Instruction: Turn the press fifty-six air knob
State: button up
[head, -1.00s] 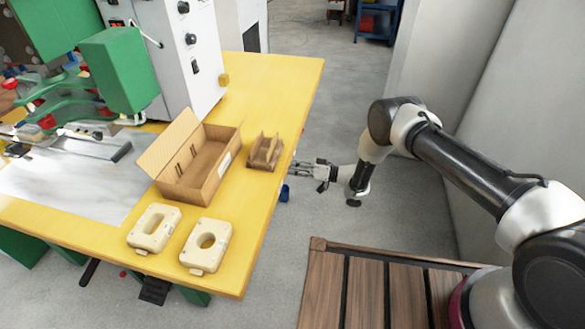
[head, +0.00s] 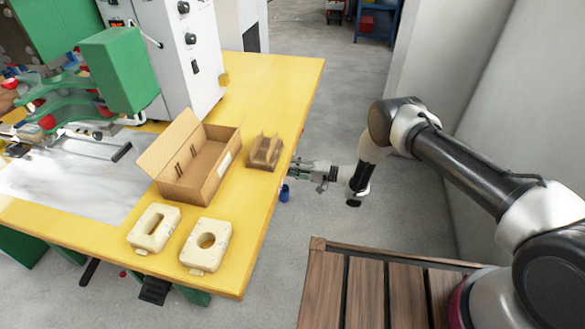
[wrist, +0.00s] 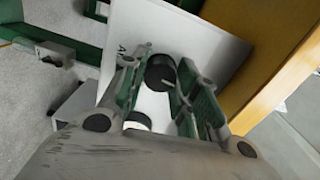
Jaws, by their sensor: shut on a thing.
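A dark round knob (wrist: 160,66) stands on a white panel (wrist: 118,40) with partly hidden dark lettering beside it in the wrist view. My gripper (wrist: 161,84) has its two green-grey fingers on either side of this knob, shut on it. In the head view my gripper (head: 300,168) reaches left to the right edge of the yellow table, at about the height of its side. The knob and panel are hidden under the table edge in the head view. I cannot read the full label.
The yellow table (head: 262,215) holds an open cardboard box (head: 205,185), a small brown holder (head: 265,153) and two cream parts (head: 154,228). A blue piece (head: 284,193) hangs by the table edge, close to my gripper. Open floor lies right of the table.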

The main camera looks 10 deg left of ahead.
jog(key=shift+w+d+m, duration=0.1)
jog(key=shift+w+m, duration=0.05)
jog(key=shift+m, duration=0.35)
jog(key=o, duration=1)
jog(key=d, duration=1.2)
jog(key=shift+s, duration=0.25)
